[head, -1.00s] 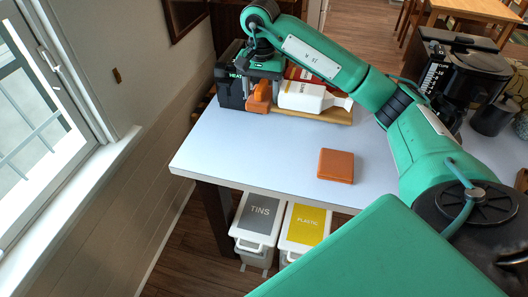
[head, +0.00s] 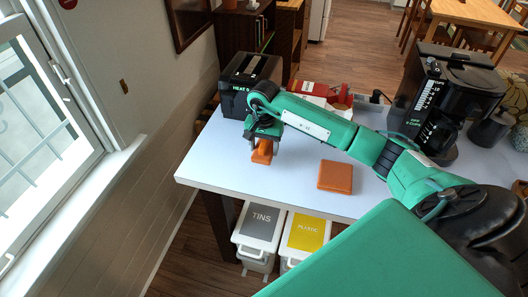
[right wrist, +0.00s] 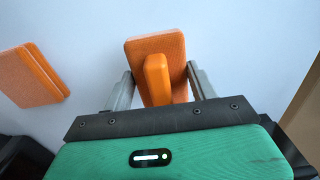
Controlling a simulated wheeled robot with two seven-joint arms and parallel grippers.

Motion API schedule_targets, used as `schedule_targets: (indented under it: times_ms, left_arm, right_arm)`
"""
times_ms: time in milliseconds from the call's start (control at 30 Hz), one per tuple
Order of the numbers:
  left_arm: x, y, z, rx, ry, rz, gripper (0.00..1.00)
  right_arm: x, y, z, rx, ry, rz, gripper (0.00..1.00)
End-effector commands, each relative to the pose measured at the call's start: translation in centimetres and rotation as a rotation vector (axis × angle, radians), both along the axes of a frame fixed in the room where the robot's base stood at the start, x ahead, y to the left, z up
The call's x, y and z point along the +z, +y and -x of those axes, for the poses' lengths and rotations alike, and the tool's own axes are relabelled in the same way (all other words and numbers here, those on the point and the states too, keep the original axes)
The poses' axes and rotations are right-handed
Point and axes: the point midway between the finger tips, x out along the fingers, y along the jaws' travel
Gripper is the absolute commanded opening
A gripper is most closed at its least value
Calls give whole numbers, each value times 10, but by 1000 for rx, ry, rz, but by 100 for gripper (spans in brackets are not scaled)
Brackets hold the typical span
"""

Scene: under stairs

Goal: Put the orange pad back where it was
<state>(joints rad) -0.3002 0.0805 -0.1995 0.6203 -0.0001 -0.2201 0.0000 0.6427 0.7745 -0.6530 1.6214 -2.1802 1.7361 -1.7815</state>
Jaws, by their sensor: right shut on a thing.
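My right gripper (head: 262,141) is shut on an orange pad (head: 262,152) with a raised grip bar, over the left part of the white table (head: 218,168). In the right wrist view the held orange pad (right wrist: 172,55) shows between the two fingers of the right gripper (right wrist: 158,85), its bar towards the camera. I cannot tell whether it touches the table top. A second, flat square orange pad (head: 335,176) lies on the table to the right, near the front edge; it also shows at the left of the right wrist view (right wrist: 28,78). My left gripper is not in view.
A black toaster (head: 238,98) stands behind the gripper, with a red and white box (head: 322,94) to its right. A black coffee maker (head: 450,95) stands at the right. Bins labelled tins (head: 261,224) and plastic (head: 307,232) are below the front edge. Table around the held pad is clear.

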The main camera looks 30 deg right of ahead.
Motion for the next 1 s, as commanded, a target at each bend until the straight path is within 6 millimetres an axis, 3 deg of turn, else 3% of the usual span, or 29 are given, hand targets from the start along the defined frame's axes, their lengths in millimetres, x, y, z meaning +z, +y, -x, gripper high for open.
schedule_targets:
  times_ms: [233, 600, 633, 733, 1000]
  left_arm:
    - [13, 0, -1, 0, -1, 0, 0]
    - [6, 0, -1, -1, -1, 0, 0]
    - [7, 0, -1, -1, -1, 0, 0]
    - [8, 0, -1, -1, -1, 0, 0]
    - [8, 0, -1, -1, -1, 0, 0]
  right_arm:
    - [-34, 1, 1, -1, 3, -2, 37]
    - [-40, 0, 0, 1, 0, 0, 37]
    - [-40, 0, 0, 1, 0, 0, 60]
    - [-39, 0, 0, 1, 0, 0, 80]
    - [-38, 0, 0, 1, 0, 0, 80]
